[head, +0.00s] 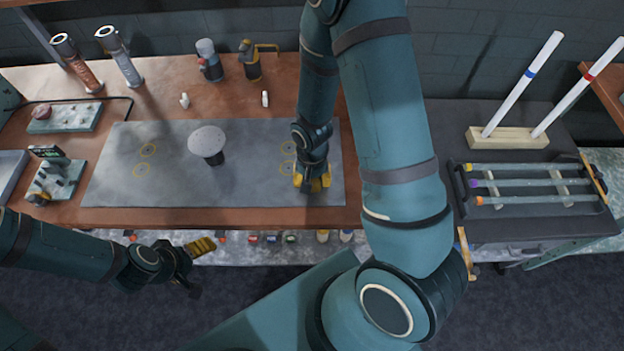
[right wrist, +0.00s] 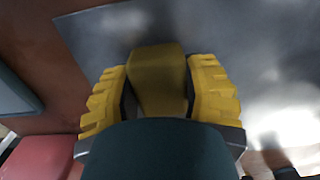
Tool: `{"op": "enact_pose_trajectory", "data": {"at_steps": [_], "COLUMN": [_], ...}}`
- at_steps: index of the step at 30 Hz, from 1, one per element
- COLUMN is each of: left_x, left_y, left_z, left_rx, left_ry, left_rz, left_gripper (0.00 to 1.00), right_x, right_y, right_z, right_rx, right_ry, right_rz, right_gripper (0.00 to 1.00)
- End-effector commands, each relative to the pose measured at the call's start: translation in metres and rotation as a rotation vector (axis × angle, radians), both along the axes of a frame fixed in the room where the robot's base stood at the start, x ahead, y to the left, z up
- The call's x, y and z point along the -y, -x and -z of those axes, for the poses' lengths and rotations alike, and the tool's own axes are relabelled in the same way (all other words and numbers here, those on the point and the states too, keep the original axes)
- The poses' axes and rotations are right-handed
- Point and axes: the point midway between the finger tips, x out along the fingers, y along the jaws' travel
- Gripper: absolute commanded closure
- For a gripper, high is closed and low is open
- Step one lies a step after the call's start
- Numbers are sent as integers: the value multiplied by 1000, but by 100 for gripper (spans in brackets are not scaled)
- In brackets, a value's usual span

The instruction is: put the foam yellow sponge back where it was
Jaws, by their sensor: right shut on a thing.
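The yellow foam sponge (right wrist: 158,80) shows in the right wrist view as a dull yellow block between the two ridged yellow fingers of my right gripper (right wrist: 160,95). The gripper is shut on it. In the head view my right gripper (head: 312,182) is low over the right part of the grey mat (head: 235,185), by the yellow ring marks. I cannot make out the sponge apart from the yellow fingers there. My left gripper (head: 197,262) is in front of the bench's front edge, away from the mat; its jaw opening is unclear.
A round-topped grey stand (head: 207,140) is on the mat's middle. Burners and torches (head: 252,60) stand along the back. A rack of coloured-end tubes (head: 530,182) and a wooden block (head: 507,138) with two upright white rods are at right. The mat's left part is clear.

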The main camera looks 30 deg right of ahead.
Motion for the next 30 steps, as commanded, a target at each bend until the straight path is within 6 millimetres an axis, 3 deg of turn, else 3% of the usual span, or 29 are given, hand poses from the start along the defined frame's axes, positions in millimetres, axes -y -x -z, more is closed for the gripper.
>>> {"op": "enact_pose_trajectory", "data": {"at_steps": [13,14,16,26,30], "left_x": [0,0,0,0,0], "left_y": [0,0,0,0,0], "left_z": [5,5,4,2,-2], "left_rx": [0,0,0,0,0], "left_ry": [-1,-1,-1,-1,0], "left_rz": [0,0,0,0,1], "left_gripper": [17,17,17,17,17], "right_x": [0,0,0,0,0], "right_y": [0,0,0,0,-1], "right_z": [7,7,6,5,-5], "right_rx": [1,1,1,1,5], "right_ry": [0,0,0,0,0], "right_rz": [0,0,0,0,0], "right_gripper": [82,48,25,25,25]}}
